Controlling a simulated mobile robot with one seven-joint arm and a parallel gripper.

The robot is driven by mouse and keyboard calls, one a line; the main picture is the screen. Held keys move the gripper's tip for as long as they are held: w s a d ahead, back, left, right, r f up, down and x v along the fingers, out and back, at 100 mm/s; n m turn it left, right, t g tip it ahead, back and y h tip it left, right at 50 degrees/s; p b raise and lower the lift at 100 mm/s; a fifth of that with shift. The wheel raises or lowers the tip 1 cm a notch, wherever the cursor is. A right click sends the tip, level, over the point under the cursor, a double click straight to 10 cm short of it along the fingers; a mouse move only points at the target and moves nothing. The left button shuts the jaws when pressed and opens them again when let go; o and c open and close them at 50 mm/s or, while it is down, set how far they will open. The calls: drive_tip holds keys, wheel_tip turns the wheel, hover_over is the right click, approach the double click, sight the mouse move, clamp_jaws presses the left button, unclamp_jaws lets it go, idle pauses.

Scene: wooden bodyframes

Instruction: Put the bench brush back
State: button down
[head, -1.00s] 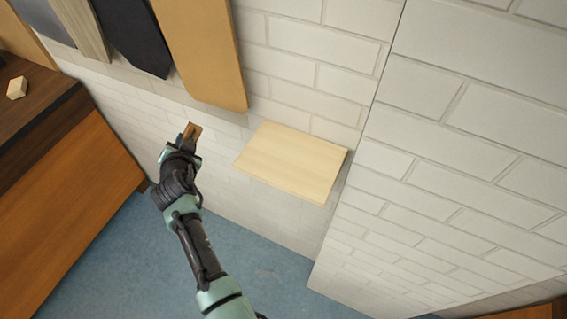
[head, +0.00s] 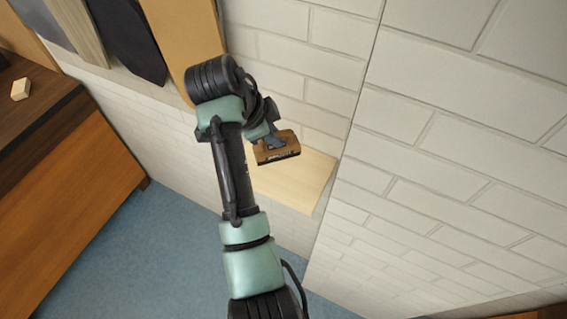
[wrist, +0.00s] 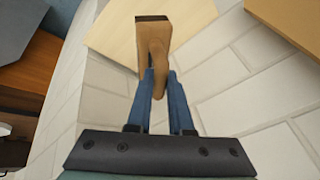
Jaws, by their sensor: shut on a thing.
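The bench brush (head: 277,152) is a brown wooden block with a dark bristle strip along its edge. My gripper (head: 268,138) is shut on it and holds it in front of the pale wooden shelf (head: 300,188) on the white brick wall. In the wrist view the blue fingers (wrist: 160,84) grip the brush's tan handle (wrist: 156,52), and its dark end points away over the pale shelf (wrist: 108,38). I cannot tell whether the brush touches the shelf. My arm hides the left part of the shelf in the head view.
Grey, tan and black hanging pieces and an orange-tan panel (head: 175,28) are on the wall at upper left. A dark-topped wooden counter (head: 40,120) with a small pale block (head: 21,88) stands at left. The brick wall at right is bare.

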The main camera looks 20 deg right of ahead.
sight(273, 148)
wheel_tip(273, 148, down, 4)
drive_tip(key=shift+a+f+p, duration=0.15)
drive_tip(key=shift+f+p, duration=0.05)
drive_tip(key=shift+p, duration=0.5)
drive_tip(key=shift+f+p, duration=0.6)
drive_tip(key=shift+f, duration=1.65)
drive_tip(key=c, duration=0.8)
unclamp_jaws()
